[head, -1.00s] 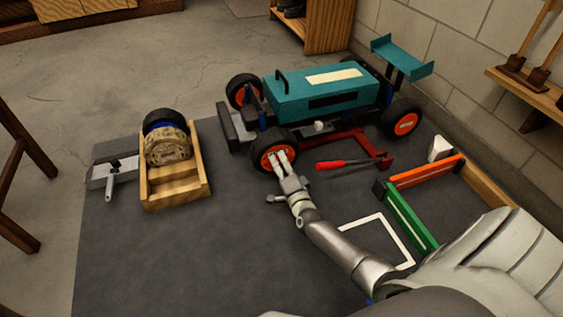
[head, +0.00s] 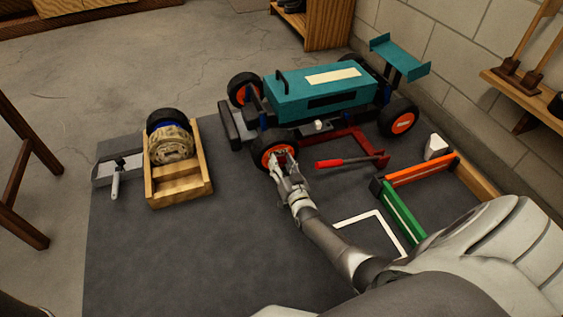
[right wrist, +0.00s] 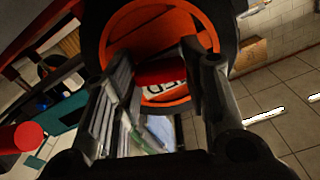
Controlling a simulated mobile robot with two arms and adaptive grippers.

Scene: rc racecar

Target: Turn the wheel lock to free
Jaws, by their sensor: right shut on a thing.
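The teal racecar (head: 318,95) stands on the dark mat, with orange-rimmed black wheels. My right gripper (head: 284,162) is at the hub of its near front wheel (head: 266,143). In the right wrist view, the red wheel lock (right wrist: 160,75) sits across the orange rim (right wrist: 178,28) between the fingers of my right gripper (right wrist: 160,62), which is shut on it. The fingers hide much of the lock. My left gripper is not in view.
A red jack with a handle (head: 345,161) lies right of my gripper. A wooden cradle (head: 180,190) holding a wheel stands left. Bare mat lies in front of the cradle.

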